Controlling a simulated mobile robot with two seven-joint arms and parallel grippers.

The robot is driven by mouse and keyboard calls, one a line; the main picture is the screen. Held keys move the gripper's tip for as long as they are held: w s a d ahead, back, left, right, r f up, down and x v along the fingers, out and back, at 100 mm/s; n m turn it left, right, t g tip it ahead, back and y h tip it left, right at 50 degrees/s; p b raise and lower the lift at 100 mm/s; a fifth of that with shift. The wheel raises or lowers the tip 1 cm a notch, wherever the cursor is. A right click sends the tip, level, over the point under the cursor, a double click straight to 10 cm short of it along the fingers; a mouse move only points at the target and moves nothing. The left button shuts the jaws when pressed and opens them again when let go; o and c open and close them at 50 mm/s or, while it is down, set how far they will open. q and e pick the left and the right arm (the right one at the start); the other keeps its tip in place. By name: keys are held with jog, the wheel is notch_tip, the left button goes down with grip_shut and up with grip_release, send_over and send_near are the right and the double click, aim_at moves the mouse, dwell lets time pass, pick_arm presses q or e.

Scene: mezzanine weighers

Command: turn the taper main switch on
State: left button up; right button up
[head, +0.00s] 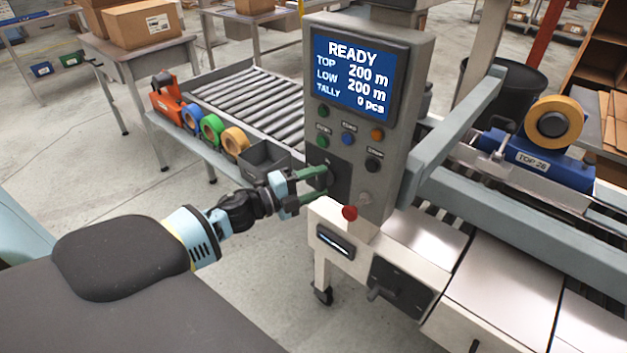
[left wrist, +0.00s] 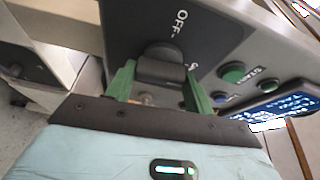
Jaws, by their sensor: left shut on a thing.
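The main switch is a dark rotary knob (left wrist: 160,66) on a black plate (head: 341,186) on the front of the grey control box (head: 409,100). An OFF label shows beside the knob in the left wrist view. My left gripper (head: 322,184) has its green fingers on either side of the knob, shut on it; they also show in the left wrist view (left wrist: 158,84). In the head view the fingers partly hide the knob. The screen (head: 352,78) is lit and reads READY, TOP 200 m, LOW 200 m, TALLY 0 pcs. My right gripper is not in view.
Several coloured push buttons (head: 349,139) sit above the switch plate. A red-knobbed lever (head: 350,212) is just below it. A shelf with tape rolls (head: 211,128) and a grey bin (head: 264,160) stands to the left. A blue tape head (head: 540,157) is at right.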

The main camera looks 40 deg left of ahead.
pick_arm(q)
jog(key=shift+m, duration=0.5)
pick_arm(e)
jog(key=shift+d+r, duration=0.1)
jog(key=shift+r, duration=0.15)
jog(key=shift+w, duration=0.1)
pick_arm(q)
jog(key=o, duration=0.9)
jog(key=shift+o, duration=0.4)
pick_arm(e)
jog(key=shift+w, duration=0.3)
pick_arm(q)
jog(key=shift+s, duration=0.1)
jog(key=shift+s+a+f+g, duration=0.1)
jog(key=shift+s+a+g, duration=0.2)
jog(key=shift+s, duration=0.2)
jog(key=v, duration=0.6)
jog(key=shift+s, duration=0.3)
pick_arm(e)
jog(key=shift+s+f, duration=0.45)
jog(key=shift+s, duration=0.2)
